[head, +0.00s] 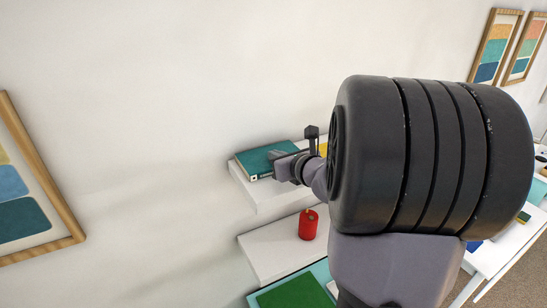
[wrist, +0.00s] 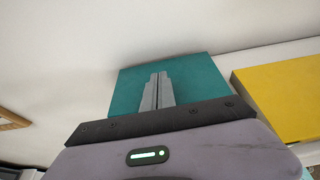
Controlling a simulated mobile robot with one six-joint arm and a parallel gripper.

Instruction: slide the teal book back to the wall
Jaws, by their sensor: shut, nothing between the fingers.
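The teal book (head: 262,158) lies flat on the upper white wall shelf in the head view, near the shelf's left end. In the wrist view the teal book (wrist: 192,78) fills the middle, with its far edge close to the white wall. My gripper (head: 276,158) is at the book's near right side in the head view. In the wrist view my gripper's fingers (wrist: 155,82) are closed together, point toward the wall and overlap the book. I cannot tell whether they touch it. My gripper's body hides the book's near edge in the wrist view.
A yellow book or box (wrist: 280,98) sits right of the teal book with a narrow gap between. A red canister (head: 308,225) stands on the lower shelf (head: 268,250). A green item (head: 292,292) lies below. A framed picture (head: 32,190) hangs at left.

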